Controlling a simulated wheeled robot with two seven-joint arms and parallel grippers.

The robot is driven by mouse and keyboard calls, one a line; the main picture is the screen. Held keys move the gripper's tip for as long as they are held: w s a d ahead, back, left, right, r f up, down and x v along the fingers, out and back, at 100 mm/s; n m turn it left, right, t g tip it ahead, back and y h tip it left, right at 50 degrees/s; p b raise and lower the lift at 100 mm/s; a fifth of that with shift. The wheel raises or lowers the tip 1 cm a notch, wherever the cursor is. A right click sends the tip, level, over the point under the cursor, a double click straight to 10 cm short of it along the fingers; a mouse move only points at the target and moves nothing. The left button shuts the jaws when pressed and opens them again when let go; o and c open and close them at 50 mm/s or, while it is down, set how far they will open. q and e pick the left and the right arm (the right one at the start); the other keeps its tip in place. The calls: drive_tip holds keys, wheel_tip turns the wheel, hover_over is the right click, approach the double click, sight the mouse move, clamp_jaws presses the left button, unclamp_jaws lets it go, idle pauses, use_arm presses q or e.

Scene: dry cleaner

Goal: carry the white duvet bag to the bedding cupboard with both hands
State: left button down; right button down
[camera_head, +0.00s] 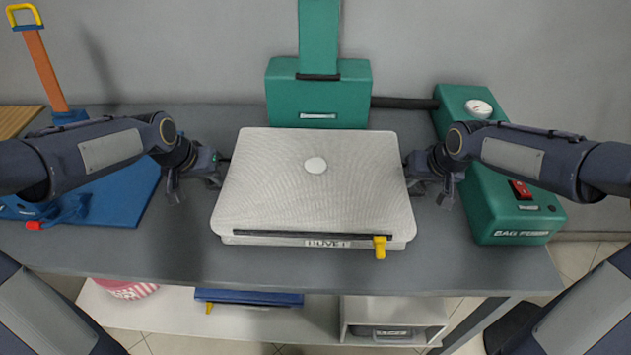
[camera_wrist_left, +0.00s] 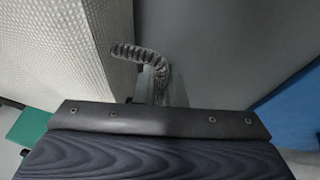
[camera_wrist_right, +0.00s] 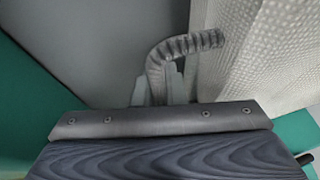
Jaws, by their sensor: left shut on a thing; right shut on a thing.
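The white duvet bag (camera_head: 318,190) is pale and quilted, with a "DUVET" label and a yellow zip pull on its near edge. It lies flat over the grey worktop; I cannot tell whether it touches it. My left gripper (camera_head: 212,165) is at its left side, shut on a dark curved side handle (camera_wrist_left: 140,52). My right gripper (camera_head: 413,168) is at its right side, shut on the matching handle (camera_wrist_right: 188,44). The bag's side wall shows in the left wrist view (camera_wrist_left: 65,50) and the right wrist view (camera_wrist_right: 265,50). I cannot identify the bedding cupboard.
A blue board (camera_head: 120,200) lies at left. Below, a shelf (camera_head: 170,308) holds a blue item (camera_head: 250,297). Bare worktop lies before the bag.

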use_arm(q)
drive_tip(key=shift+r, duration=0.2)
use_arm(e)
drive_tip(key=shift+r, duration=0.2)
